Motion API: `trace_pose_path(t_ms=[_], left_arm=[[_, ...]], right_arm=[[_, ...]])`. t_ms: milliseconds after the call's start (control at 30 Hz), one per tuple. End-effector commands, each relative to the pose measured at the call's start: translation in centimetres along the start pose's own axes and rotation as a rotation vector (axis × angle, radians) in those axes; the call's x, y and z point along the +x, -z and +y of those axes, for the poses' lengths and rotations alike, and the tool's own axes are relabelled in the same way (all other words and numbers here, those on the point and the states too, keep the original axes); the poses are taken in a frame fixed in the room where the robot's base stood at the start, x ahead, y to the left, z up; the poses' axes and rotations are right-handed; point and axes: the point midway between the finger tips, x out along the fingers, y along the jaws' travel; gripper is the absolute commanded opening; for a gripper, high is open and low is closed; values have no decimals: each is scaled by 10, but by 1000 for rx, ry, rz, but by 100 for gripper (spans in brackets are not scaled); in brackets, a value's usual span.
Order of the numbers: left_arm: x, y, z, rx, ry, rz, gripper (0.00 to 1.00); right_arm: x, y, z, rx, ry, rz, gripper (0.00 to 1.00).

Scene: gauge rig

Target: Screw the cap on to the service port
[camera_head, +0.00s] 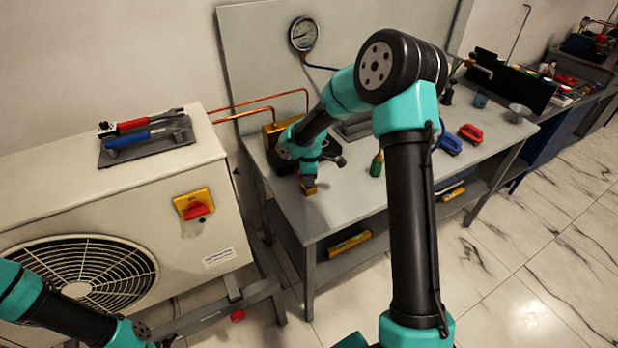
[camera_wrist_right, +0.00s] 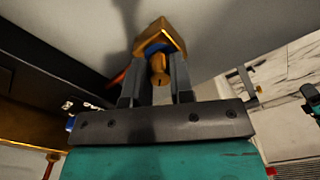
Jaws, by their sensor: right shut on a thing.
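My right gripper (camera_head: 309,181) is low over the front left part of the grey workbench (camera_head: 350,205). In the right wrist view its two fingers (camera_wrist_right: 160,62) are shut on a brass piece with a faceted head, which looks like the cap (camera_wrist_right: 162,36). Some blue shows under the head, and a short round brass part lies between the fingers. The cap also shows small below the gripper in the head view (camera_head: 309,190). A brass block (camera_head: 275,131) with copper pipes stands behind the arm, partly hidden by it. I cannot make out the service port. My left gripper is out of view.
A white outdoor unit (camera_head: 120,185) with a fan grille stands left of the bench. A pressure gauge (camera_head: 303,34) hangs on the back panel. A green-handled tool (camera_head: 376,164), a blue clamp (camera_head: 450,144) and a red clamp (camera_head: 471,133) lie to the right.

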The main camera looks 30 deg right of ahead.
Motion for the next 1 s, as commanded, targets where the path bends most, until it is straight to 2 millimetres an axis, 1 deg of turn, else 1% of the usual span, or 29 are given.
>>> trace_pose_path(t_ms=[367,467,800,900,1000], left_arm=[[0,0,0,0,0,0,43],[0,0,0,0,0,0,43],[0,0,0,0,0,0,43],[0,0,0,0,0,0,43],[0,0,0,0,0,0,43]], right_arm=[[0,0,0,13,0,0,0],[0,0,0,67,0,0,0],[0,0,0,375,0,0,0],[0,0,0,438,0,0,0],[0,0,0,458,0,0,0]])
